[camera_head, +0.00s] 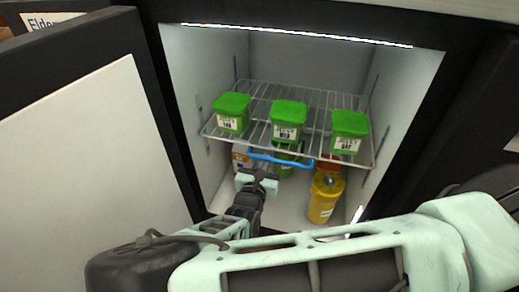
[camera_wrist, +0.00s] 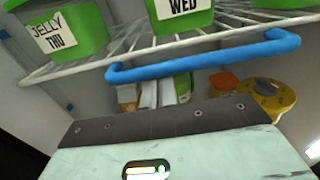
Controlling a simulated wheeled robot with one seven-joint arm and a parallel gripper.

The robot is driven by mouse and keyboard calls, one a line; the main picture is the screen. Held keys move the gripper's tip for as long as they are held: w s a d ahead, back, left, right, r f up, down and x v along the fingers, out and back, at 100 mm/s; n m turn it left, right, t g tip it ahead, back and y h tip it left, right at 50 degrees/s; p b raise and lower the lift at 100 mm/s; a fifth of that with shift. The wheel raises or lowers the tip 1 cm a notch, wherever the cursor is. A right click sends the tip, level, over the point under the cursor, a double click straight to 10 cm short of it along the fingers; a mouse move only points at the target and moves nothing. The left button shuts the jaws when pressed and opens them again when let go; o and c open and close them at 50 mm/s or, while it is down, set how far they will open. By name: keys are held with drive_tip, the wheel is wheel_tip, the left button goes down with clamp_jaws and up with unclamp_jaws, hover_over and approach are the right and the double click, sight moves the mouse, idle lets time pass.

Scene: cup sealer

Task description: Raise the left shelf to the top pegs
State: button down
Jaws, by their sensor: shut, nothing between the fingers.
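The white wire shelf (camera_head: 318,106) is inside an open, lit cabinet and looks about level. It bears three green-lidded tubs: a left tub (camera_head: 232,112), a middle tub (camera_head: 288,120) and a right tub (camera_head: 349,132). A blue handle bar (camera_head: 280,159) runs along the shelf's front edge; it also shows in the wrist view (camera_wrist: 205,57). My gripper (camera_head: 258,178) is shut and empty, just below and in front of the bar's left part. I cannot tell whether it touches the bar. Small marks, perhaps pegs (camera_wrist: 70,107), show on the left wall.
Below the shelf stand a yellow tub (camera_head: 325,198), another green tub and some cartons, partly hidden. The open cabinet door (camera_head: 75,150) fills the left side. The cabinet's right wall (camera_head: 395,100) is close to the shelf. Bare floor shows at the cabinet's front.

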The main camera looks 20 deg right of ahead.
drive_tip(key=shift+r+p, duration=0.5)
drive_tip(key=shift+r, duration=0.3)
drive_tip(key=shift+w+r+p, duration=0.1)
drive_tip(key=shift+r+p, duration=4.2)
drive_tip(key=shift+p, duration=0.4)
drive_tip(key=p+v, duration=0.1)
drive_tip(key=v, duration=0.6)
drive_tip(key=shift+s+f, duration=0.25)
drive_tip(key=shift+s, duration=0.05)
drive_tip(key=shift+a, duration=0.2)
drive_tip(key=s+a+f, duration=0.2)
drive_tip(key=s+a, duration=0.1)
drive_tip(key=s, duration=0.1)
drive_tip(key=shift+s+a, duration=0.2)
drive_tip(key=shift+s, duration=0.2)
